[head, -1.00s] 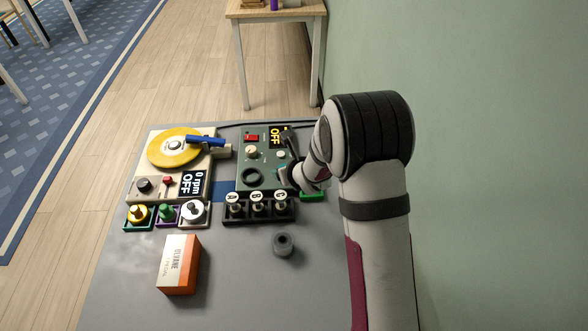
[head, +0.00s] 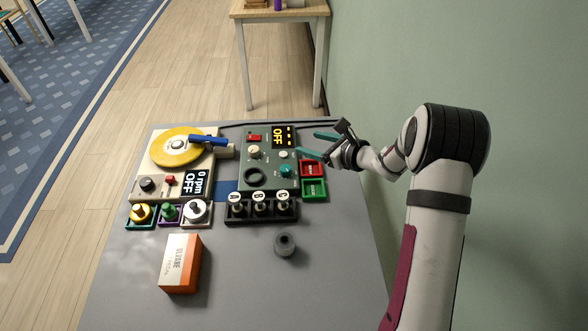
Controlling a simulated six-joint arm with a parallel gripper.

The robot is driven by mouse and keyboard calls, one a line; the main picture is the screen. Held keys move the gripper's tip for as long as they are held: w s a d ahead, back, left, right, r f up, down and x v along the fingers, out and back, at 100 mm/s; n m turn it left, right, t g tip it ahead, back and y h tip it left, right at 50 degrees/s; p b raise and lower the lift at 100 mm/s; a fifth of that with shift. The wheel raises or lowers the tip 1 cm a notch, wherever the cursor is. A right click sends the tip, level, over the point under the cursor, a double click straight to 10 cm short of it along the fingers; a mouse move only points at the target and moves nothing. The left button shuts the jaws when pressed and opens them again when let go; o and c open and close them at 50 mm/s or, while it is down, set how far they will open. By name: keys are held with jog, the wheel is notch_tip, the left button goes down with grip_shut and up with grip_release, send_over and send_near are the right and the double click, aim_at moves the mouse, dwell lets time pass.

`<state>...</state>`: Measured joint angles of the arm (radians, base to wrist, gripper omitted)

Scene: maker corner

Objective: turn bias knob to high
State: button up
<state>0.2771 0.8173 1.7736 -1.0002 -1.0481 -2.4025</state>
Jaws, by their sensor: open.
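A dark green control box (head: 246,155) stands at the back middle of the grey table. It has a red switch (head: 254,136), a display (head: 278,136) reading OFF, a cream knob (head: 253,152), a small whitish knob (head: 283,155), a teal knob (head: 286,171) and a dark ring (head: 253,179). The knob labels are too small to read, so I cannot tell which one is bias or where it points. My gripper (head: 317,145) is open with teal fingers, at the box's right edge. No knob is seen between the fingers.
A turntable (head: 203,163) with a yellow disc stands left. Red (head: 313,168) and green (head: 314,189) trays lie right of the box. A rack (head: 262,217) marked A, B, C, a grey ring (head: 285,244) and an orange-white carton (head: 181,263) are in front. The front right is clear.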

aim_at(289, 169)
jog(key=s+d+f+n+g+y, duration=0.1)
jog(key=f, duration=0.1)
jog(key=s+d+f+n+g+y, duration=0.1)
jog(key=s+f, duration=0.1)
jog(key=s+d+f+n+g+y, duration=0.1)
jog(key=f, duration=0.1)
jog(key=shift+s+d+n+g+y, duration=0.3)
jog(key=x, duration=1.1)
jog(key=shift+w+a, duration=0.1)
jog(key=shift+a, duration=0.1)
grip_shut()
